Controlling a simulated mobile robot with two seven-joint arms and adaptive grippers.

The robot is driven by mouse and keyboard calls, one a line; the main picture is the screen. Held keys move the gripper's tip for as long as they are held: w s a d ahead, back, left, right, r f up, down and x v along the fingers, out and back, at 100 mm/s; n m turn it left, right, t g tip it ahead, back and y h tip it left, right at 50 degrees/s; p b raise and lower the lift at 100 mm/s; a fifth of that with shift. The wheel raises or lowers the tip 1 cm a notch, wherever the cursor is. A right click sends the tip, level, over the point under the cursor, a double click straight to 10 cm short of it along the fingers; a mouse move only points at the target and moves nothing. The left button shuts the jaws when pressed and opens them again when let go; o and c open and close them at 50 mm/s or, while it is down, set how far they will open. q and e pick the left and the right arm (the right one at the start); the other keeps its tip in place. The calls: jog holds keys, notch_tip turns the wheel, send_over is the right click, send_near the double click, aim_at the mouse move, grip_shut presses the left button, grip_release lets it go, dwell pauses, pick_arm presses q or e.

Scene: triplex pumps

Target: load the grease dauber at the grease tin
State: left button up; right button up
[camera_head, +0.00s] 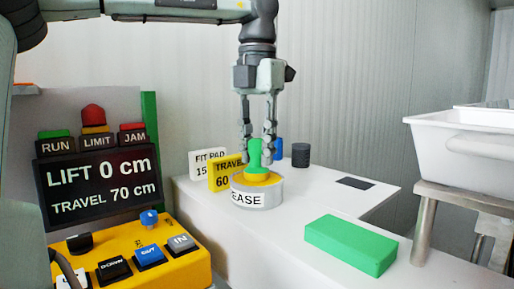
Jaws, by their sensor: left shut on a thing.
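The grease tin (257,196) is a short grey round tin with a white label ending in "EASE" and a yellow top. It stands on the white bench. My left gripper (259,150) points straight down above it, shut on a green upright handle (254,158), which looks like the grease dauber. The dauber's lower end meets the tin's yellow top; whether it touches or dips in cannot be told.
A green block (351,245) lies at the bench front. White and yellow cards (220,176) and a dark cylinder (300,155) stand near the tin. A dark flat patch (354,183) is right. A yellow button box (140,255) and display (98,185) stand left; a white basin (458,150) right.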

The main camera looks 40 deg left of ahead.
aim_at(257, 139)
pick_arm(q)
jog(key=shift+f, duration=0.1)
jog(key=shift+r, duration=3.55)
